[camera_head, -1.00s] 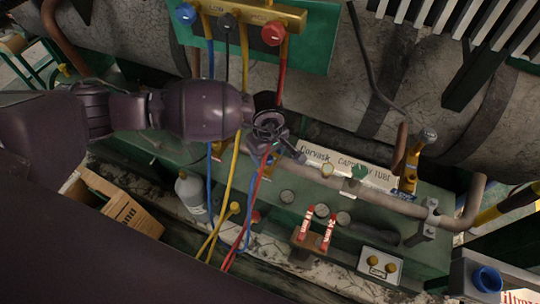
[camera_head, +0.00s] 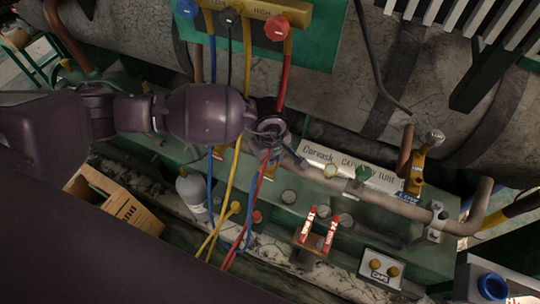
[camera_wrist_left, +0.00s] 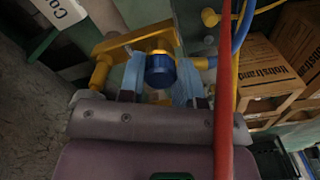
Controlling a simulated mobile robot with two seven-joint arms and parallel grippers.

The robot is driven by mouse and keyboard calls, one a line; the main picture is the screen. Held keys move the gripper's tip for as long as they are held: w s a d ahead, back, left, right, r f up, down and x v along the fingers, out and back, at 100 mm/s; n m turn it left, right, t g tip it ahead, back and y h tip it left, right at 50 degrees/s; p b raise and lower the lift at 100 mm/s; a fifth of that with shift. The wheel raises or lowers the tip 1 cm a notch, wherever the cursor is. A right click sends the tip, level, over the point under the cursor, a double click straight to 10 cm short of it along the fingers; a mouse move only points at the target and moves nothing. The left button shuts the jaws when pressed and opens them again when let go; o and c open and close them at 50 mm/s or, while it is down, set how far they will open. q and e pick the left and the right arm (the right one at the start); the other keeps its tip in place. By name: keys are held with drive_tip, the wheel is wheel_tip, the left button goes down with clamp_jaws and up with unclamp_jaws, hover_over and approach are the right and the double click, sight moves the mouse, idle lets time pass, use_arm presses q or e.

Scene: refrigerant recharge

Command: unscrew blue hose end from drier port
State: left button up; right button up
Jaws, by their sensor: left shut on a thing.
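My left gripper (camera_head: 268,150) reaches in from the left over the green bench and points down at the pipework. In the left wrist view its two light-blue finger pads (camera_wrist_left: 160,78) stand on either side of the blue hose end (camera_wrist_left: 160,71) and are shut on it. The blue hose end sits against a yellow-brass fitting (camera_wrist_left: 112,44), which looks like the drier port. Whether the threads are still engaged is hidden. The blue hose (camera_head: 210,185) hangs from the manifold and loops up toward the gripper. My right gripper is not in view.
A red hose (camera_head: 285,85) and a yellow hose (camera_head: 233,180) run close beside the gripper; the red one crosses the wrist view in front. A brass manifold (camera_head: 250,12) is above.

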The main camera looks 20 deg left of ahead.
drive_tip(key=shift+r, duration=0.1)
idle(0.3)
use_arm(q)
drive_tip(key=shift+r+n+p, duration=0.1)
drive_tip(key=shift+n+p, duration=0.45)
drive_tip(key=shift+n, duration=0.55)
drive_tip(key=shift+n+p, duration=0.3)
drive_tip(key=shift+n, duration=0.4)
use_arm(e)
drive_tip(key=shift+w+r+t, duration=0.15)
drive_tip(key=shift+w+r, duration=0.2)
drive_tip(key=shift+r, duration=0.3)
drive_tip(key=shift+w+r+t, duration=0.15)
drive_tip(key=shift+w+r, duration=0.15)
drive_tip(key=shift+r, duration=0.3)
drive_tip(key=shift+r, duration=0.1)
use_arm(q)
drive_tip(key=shift+n+p, duration=0.65)
drive_tip(key=shift+n, duration=1.15)
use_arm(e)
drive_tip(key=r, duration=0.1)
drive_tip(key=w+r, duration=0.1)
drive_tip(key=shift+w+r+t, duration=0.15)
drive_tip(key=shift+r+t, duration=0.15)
